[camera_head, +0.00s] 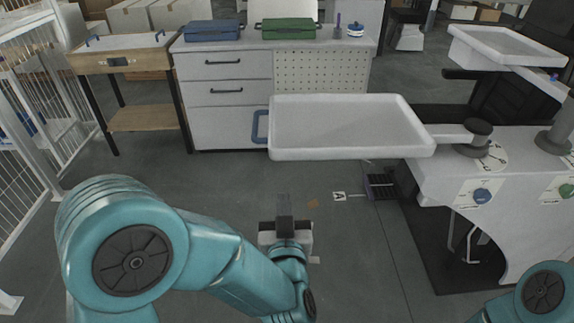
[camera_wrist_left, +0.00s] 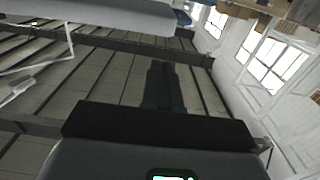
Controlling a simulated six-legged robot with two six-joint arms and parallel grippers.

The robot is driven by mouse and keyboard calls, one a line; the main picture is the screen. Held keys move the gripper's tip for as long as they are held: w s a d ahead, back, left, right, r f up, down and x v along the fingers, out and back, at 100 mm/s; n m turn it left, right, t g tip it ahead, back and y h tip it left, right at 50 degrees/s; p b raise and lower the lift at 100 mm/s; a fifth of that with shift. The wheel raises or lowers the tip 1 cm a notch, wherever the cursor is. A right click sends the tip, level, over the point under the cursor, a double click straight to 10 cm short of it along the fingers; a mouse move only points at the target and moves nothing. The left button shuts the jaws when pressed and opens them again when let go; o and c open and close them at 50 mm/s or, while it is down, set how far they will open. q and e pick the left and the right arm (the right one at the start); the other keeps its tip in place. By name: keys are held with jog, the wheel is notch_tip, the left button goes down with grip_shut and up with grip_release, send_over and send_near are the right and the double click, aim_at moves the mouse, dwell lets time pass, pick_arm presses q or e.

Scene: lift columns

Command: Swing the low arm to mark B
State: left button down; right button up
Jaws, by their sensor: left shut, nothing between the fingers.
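The low arm is a white tray (camera_head: 345,125) reaching left from a dark pivot (camera_head: 478,130) on a white cabinet. A blue handle (camera_head: 259,127) is on its left end. My left gripper (camera_head: 285,205) is below and in front of the tray, near the handle side and apart from it. It is shut and empty; its dark closed fingers also show in the left wrist view (camera_wrist_left: 163,85). A pale shape at the top of that view may be the tray's edge. I cannot make out mark B. My right gripper is out of view.
A second, higher tray (camera_head: 505,45) is at the upper right. The white cabinet (camera_head: 455,170) carries a blue knob (camera_head: 482,195) and a green knob (camera_head: 566,190). A drawer bench (camera_head: 225,105) stands behind, a wire fence (camera_head: 40,110) at left.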

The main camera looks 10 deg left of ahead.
aim_at(281, 153)
pick_arm(q)
jog(key=p+x, duration=0.2)
jog(key=x, duration=1.1)
jog(key=shift+w+a+f+p, duration=0.2)
jog(key=shift+w+p, duration=0.1)
jog(key=shift+w, duration=0.25)
jog(key=shift+w+a, duration=0.1)
